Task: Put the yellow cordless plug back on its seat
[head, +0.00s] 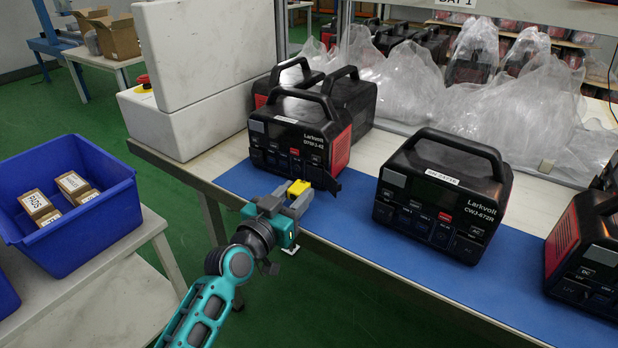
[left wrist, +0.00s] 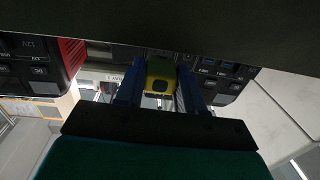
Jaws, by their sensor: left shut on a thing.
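The yellow cordless plug (head: 298,188) is held in my left gripper (head: 292,197), in front of the black and red power station (head: 297,138) marked Larkvolt at the back left of the blue mat. In the left wrist view the plug (left wrist: 160,75) sits between the two fingers of the left gripper (left wrist: 160,92). A dark flap or panel (head: 325,180) sticks out at the lower right of that power station, just beyond the gripper. Whether the plug touches the station is not clear. The seat itself cannot be made out. My right gripper is out of view.
A second power station (head: 440,200) stands right of the gripper on the blue mat (head: 345,222), and another (head: 588,250) at the right edge. Clear plastic bags (head: 510,105) lie behind. A blue crate (head: 100,225) with small boxes stands at left. Bare mat lies between the stations.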

